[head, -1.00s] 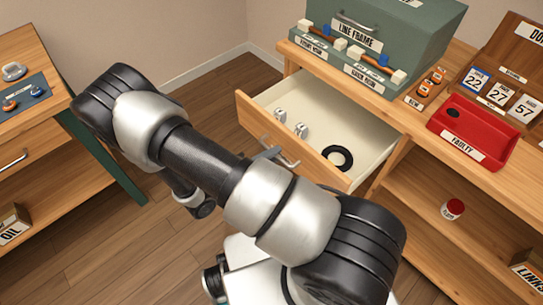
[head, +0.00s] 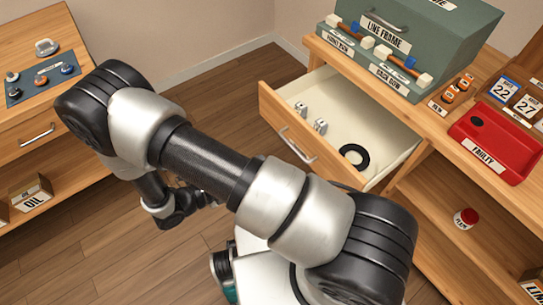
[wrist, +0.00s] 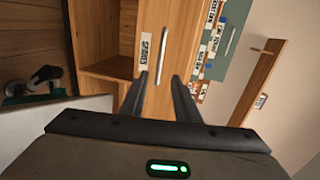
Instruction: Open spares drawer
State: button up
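The spares drawer (head: 330,125) stands pulled out of the wooden bench in the head view. Two small pale items and a black ring (head: 354,156) lie inside it. Its front shows in the wrist view with a SPARES label (wrist: 145,48) and a bar handle (wrist: 162,54). The handle also shows in the head view (head: 297,146). My gripper (wrist: 160,78) is open and empty, with the handle ahead of the gap between its fingers and apart from them. In the head view my forearm hides part of the gripper.
A green LINE FRAME box (head: 425,35) and a red FAULTY tray (head: 490,142) stand on the bench top. A red-capped jar (head: 466,218) sits on the shelf below. Another wooden bench (head: 38,112) is at left, with open floor between.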

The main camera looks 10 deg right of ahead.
jog(key=shift+v, duration=2.15)
